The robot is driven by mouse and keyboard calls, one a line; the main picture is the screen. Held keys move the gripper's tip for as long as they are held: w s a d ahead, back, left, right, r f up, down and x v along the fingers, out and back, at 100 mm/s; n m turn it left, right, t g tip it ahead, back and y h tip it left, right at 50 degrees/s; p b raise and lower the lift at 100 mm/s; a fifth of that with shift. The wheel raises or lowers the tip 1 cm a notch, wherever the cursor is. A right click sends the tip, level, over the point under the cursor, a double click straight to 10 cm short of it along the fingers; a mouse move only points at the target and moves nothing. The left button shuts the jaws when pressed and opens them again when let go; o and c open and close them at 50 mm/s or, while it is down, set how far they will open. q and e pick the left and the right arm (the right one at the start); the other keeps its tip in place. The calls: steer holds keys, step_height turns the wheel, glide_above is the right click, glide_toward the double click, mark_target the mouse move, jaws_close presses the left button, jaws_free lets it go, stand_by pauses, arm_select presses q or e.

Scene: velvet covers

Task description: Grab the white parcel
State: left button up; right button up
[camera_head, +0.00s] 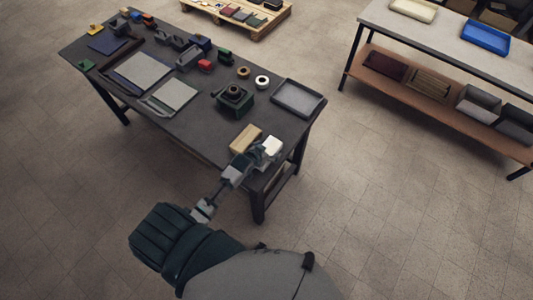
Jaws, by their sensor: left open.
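The white parcel (271,146) sits near the front right corner of the dark table (205,142). My left gripper (257,154) is open and right beside the parcel, on its left and near side, overlapping its edge in the picture. I cannot tell whether the fingers touch it or are around it. Part of the parcel's lower left side is hidden by the gripper. My right gripper is not in view.
A tan box (245,138) stands just left of the white parcel, close to my gripper. Behind are a dark green device (235,98) and a grey tray (299,97). Several tools and panels cover the table's far left. A shelf table (455,55) stands at right.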

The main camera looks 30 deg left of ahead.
arm_select(q)
steer(key=shift+w+f, duration=0.3)
steer(key=shift+w, duration=0.05)
steer(key=shift+s, duration=0.1)
steer(key=c, duration=1.3)
steer(key=shift+s, duration=0.1)
steer(key=shift+c, duration=0.9)
steer(key=shift+d, duration=0.1)
